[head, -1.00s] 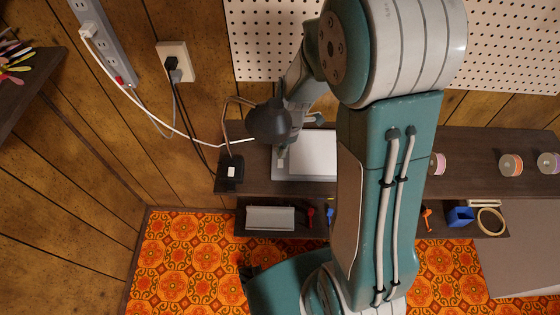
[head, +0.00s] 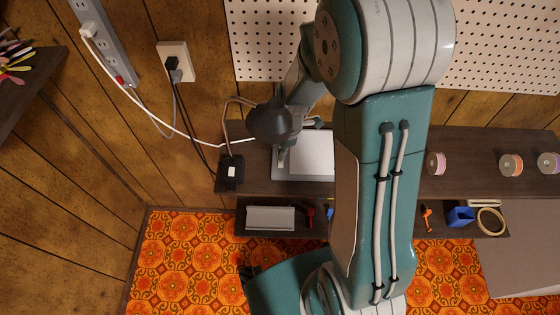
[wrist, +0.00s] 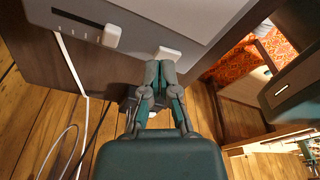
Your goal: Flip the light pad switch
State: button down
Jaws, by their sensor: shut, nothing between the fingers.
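The light pad (head: 310,158) is a pale flat slab on the dark shelf, partly hidden by my arm in the head view. In the wrist view the pad (wrist: 215,12) fills the top. Its edge carries a dark slot with small marks and a white slider knob (wrist: 112,36). A small white switch piece (wrist: 169,53) sits to the right of the knob. My gripper (wrist: 160,66) is shut and empty, its fingertips at this white piece; I cannot tell whether they touch.
A black box (head: 230,174) with a white patch lies left of the pad, with cables running to a wall outlet (head: 175,62). Spools (head: 511,165) stand on the shelf's right. A lower tray (head: 270,217) holds small tools. Pegboard is behind.

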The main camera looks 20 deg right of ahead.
jog(key=shift+f, duration=0.65)
dwell(0.3)
jog(key=shift+r, duration=3.55)
jog(key=shift+s, duration=0.1)
